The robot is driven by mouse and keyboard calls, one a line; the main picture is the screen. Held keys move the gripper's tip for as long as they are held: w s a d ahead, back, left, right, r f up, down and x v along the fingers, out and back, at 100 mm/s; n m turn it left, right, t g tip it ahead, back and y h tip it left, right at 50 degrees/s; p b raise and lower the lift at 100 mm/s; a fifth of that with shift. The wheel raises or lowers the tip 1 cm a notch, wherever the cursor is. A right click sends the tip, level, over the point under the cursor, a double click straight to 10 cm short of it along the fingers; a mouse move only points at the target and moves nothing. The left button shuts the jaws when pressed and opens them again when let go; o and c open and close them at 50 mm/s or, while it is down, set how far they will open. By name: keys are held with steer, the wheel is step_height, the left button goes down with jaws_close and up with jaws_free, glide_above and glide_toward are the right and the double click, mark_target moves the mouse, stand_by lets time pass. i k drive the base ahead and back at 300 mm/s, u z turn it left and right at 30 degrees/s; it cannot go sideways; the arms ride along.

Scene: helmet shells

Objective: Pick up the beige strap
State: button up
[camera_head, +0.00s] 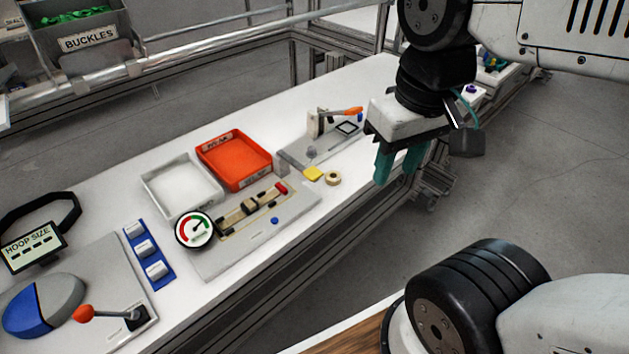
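What looks like the beige strap (264,196) lies lengthwise along a fixture on a grey board on the bench. A brown block sits over its middle, and a red piece is at its right end. Whether it is clamped there is too small to tell. My gripper (395,176) has two teal fingers pointing down, with a gap between them. It is open and empty, to the right of the strap and apart from it, near the front edge of the bench.
An orange tray (268,163) and a white tray (150,184) stand behind the board. A round gauge (194,230) is at its left. A yellow piece (313,173), a tape roll (333,178) and a lever press (320,124) are to the right.

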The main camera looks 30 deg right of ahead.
mark_target(249, 206)
steer(key=z, duration=0.45)
steer(key=k, duration=0.95)
steer(key=u, duration=1.5)
steer(key=i, duration=0.5)
